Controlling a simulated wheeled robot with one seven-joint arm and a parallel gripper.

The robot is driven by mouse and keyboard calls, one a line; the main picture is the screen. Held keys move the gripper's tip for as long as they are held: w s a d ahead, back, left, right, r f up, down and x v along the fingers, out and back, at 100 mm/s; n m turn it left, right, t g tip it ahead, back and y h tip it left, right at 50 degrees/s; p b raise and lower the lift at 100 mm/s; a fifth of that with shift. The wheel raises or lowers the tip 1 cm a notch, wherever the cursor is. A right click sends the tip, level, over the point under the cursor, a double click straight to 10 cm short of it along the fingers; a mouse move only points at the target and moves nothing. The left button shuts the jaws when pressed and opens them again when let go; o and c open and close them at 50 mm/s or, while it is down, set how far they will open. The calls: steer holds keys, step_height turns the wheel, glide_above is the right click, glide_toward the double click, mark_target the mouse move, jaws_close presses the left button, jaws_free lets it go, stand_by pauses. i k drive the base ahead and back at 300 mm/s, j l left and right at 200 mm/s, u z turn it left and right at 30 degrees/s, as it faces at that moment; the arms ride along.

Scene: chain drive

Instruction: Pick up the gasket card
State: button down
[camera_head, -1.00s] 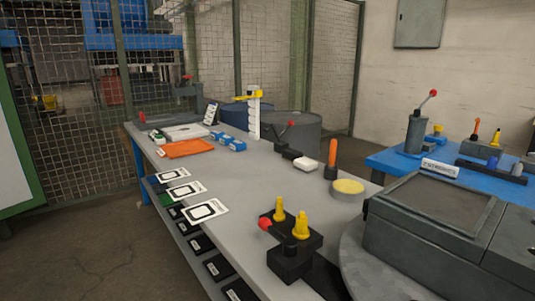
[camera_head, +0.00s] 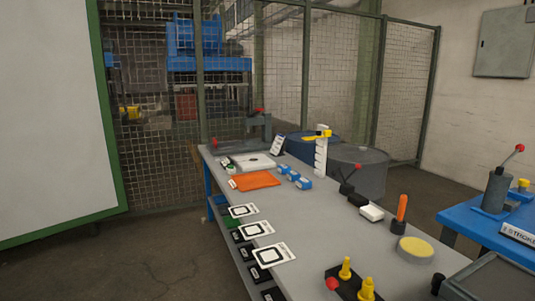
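Several white cards with black outlined shapes lie along the left edge of the grey bench (camera_head: 325,235). They are a near card (camera_head: 274,254), a middle card (camera_head: 255,230) and a far card (camera_head: 242,211). They look like gasket cards, but their print is too small to read. The cards lie flat, apart from one another, and seem to stick out slightly over the bench edge. My gripper is not in view.
An orange mat (camera_head: 256,181), blue boxes (camera_head: 294,177) and a white plate (camera_head: 252,162) lie farther back. A black fixture with yellow knobs (camera_head: 345,268) stands at the near end. A blue table (camera_head: 480,219) is at right. Floor (camera_head: 150,255) left of the bench is clear.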

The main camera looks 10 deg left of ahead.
mark_target(270, 256)
steer(key=i+j+u, duration=0.1)
steer(key=u, duration=0.25)
steer(key=i+u, duration=0.1)
steer(key=u, duration=0.3)
steer(key=i+j+u, duration=0.1)
steer(key=u, duration=0.25)
steer(key=i, duration=3.7)
steer(key=i+z, duration=0.15)
steer(key=z, duration=0.35)
steer(key=i+z, duration=0.15)
steer(key=z, duration=0.35)
steer(key=i+j+z, duration=0.1)
steer(key=z, duration=0.4)
steer(key=k+j+z, duration=0.15)
steer(key=k+z, duration=0.35)
steer(key=k+l+z, duration=0.1)
steer(key=k+z, duration=0.4)
steer(key=k, duration=0.2)
